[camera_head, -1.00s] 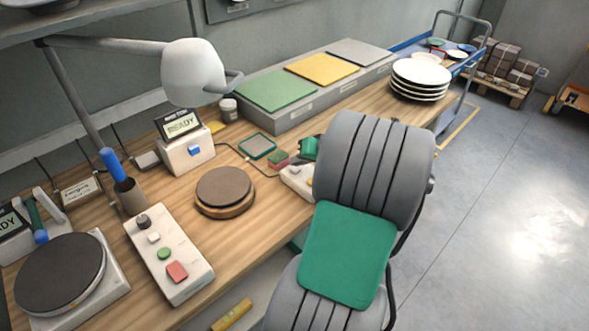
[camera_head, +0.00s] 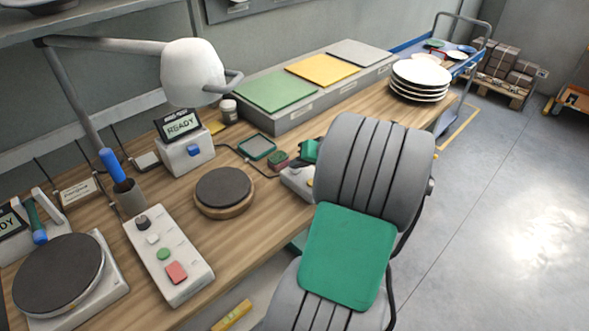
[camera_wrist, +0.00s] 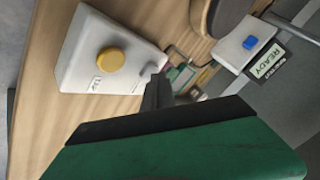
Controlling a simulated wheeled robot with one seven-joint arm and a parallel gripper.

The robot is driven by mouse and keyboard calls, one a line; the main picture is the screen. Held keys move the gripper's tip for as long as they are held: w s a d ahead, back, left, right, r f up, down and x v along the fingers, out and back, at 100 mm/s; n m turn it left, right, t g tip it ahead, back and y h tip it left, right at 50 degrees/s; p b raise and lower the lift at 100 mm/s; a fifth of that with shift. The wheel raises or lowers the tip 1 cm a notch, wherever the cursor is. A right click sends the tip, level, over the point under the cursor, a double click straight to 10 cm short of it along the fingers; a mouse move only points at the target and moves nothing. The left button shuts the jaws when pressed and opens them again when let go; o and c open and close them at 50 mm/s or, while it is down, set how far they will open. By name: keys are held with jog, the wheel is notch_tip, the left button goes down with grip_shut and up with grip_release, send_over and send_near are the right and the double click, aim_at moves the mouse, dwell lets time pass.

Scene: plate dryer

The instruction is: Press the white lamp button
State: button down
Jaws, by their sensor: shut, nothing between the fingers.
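In the wrist view my gripper (camera_wrist: 157,88) is shut and empty. Its dark fingertips are beside a small white box (camera_wrist: 105,55) with a large yellow button (camera_wrist: 111,60). A small pale button (camera_wrist: 149,69) on that box is close to the fingertips; I cannot tell whether they touch. Another white button (camera_head: 152,239) is on the long control box. The desk lamp (camera_head: 193,73) hangs over the desk.
A white box with a blue button (camera_head: 194,151), a round disc (camera_head: 223,187), stacked plates (camera_head: 420,78) and a long control box (camera_head: 187,285) stand on the desk.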

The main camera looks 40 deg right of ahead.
aim_at(298, 172)
jog(key=shift+r+p, duration=0.3)
jog(key=shift+r, duration=0.25)
notch_tip(298, 172, up, 6)
jog(key=p, duration=0.4)
jog(key=shift+p, duration=0.35)
